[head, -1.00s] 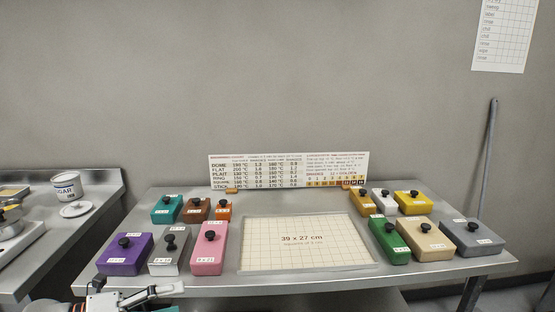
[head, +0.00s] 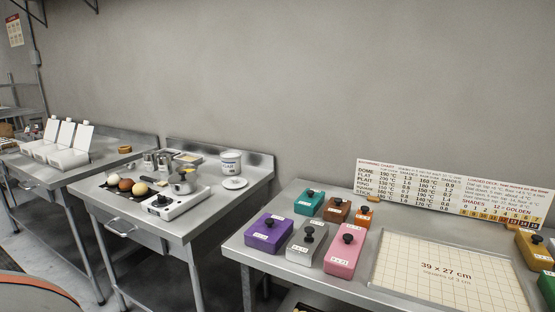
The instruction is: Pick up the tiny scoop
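I cannot make out a tiny scoop in the head view. A white sugar tub (head: 230,163) stands at the back of the middle steel table (head: 205,222). A round white lid (head: 235,183) lies in front of it. Small metal containers (head: 150,161) and a metal pan (head: 184,183) stand to the left; what is inside them is too small to tell. Neither of my grippers is in view.
A white scale (head: 171,205) and a dark tray with several round buns (head: 113,190) share the middle table. The right table (head: 268,257) holds colored knobbed boxes, a chart (head: 450,190) and a grid board (head: 445,282). White stands (head: 70,157) occupy the left table.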

